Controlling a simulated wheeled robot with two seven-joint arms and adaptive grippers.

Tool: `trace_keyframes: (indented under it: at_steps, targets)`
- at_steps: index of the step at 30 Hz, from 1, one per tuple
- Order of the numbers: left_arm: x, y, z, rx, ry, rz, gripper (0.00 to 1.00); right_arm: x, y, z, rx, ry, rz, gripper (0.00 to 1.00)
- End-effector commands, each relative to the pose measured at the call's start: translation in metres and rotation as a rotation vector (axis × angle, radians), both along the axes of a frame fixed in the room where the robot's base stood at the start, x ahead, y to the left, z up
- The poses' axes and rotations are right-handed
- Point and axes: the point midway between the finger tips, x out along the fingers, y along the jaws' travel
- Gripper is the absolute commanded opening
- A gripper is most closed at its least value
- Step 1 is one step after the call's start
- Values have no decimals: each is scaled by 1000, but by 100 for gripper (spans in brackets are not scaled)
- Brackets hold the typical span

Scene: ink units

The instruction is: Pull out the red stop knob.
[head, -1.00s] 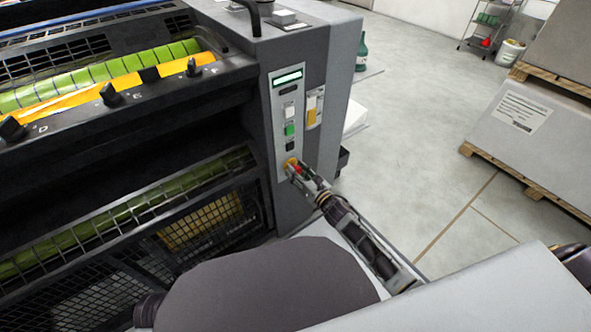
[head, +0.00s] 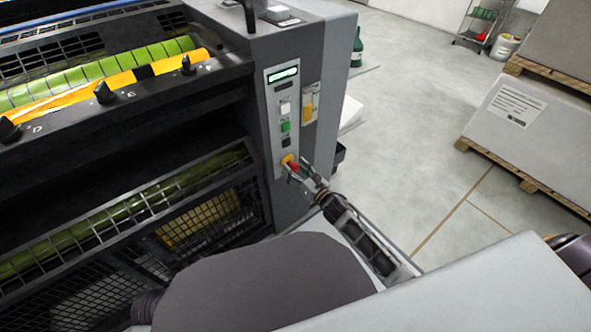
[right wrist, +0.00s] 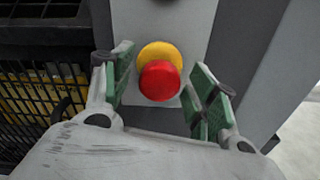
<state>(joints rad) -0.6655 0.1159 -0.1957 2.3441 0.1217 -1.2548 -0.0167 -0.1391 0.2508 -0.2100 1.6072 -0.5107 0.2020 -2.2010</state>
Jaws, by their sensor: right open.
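The red stop knob (head: 293,168) is on the lower part of the grey control panel on the press, in front of a yellow round base. In the right wrist view the red knob (right wrist: 160,82) is round and stands just below and in front of the yellow base (right wrist: 158,53). My right gripper (head: 298,173) is at the knob. Its green-padded fingers (right wrist: 160,84) are open, one on each side of the knob, with visible gaps between pads and knob. My left gripper is not in view.
The panel (head: 270,104) has a green display (head: 284,75), a white button (head: 285,108) and a green button (head: 286,127) above the knob. The press (head: 225,110) fills the left. Wrapped pallet loads (head: 515,120) stand at right, with open floor (head: 420,110) between.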

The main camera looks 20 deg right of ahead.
Motion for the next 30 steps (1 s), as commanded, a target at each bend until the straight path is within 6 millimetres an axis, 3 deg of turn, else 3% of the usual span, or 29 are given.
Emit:
trace_keyframes:
  at_steps: [11, 30]
  targets:
    - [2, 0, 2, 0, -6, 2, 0, -15, -6, -1, 0, 1, -1, 58]
    - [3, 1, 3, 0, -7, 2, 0, -67, -25, -1, 0, 1, -1, 58]
